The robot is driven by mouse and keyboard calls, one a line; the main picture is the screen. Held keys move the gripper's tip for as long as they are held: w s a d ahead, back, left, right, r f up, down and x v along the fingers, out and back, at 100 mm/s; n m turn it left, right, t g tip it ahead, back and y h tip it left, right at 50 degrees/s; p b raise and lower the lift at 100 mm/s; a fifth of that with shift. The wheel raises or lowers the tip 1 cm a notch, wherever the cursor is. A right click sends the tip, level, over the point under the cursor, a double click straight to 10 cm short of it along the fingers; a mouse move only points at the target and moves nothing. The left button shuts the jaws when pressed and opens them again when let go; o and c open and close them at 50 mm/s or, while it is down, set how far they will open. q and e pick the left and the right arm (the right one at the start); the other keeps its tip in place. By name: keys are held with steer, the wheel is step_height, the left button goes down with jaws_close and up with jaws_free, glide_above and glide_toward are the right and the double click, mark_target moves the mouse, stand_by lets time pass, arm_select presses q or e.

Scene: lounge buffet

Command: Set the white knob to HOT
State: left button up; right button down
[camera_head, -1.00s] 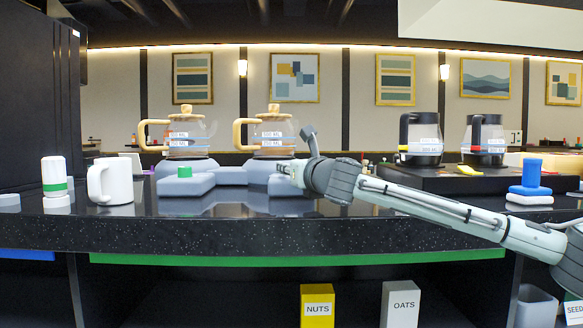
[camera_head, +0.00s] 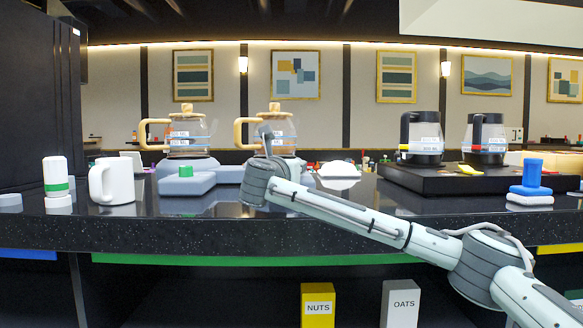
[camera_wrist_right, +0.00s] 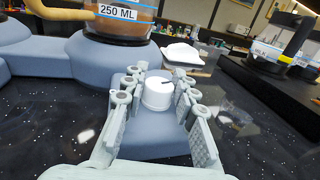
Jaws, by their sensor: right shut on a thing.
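The white knob (camera_wrist_right: 157,98) stands on the blue-grey base (camera_wrist_right: 148,140) of a coffee warmer in the right wrist view. A short dark mark shows on its top; no HOT label is legible. My right gripper (camera_wrist_right: 160,76) is shut on the knob, one finger on each side. In the head view my right wrist hides the knob and the fingers. A glass pot (camera_head: 277,133) with a wooden lid and handle sits on this warmer. My left gripper is not in view.
A second warmer with a green knob (camera_head: 186,171) and another glass pot (camera_head: 187,133) stands to the left. A white mug (camera_head: 111,181) and a white-and-green shaker (camera_head: 57,182) are farther left. A dark tray (camera_head: 407,183) holds two black-handled pots at right.

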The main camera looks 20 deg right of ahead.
stand_by(0.3)
steer(key=c, duration=1.2)
jaws_free()
steer(key=v, duration=1.2)
steer(key=shift+f, duration=0.1)
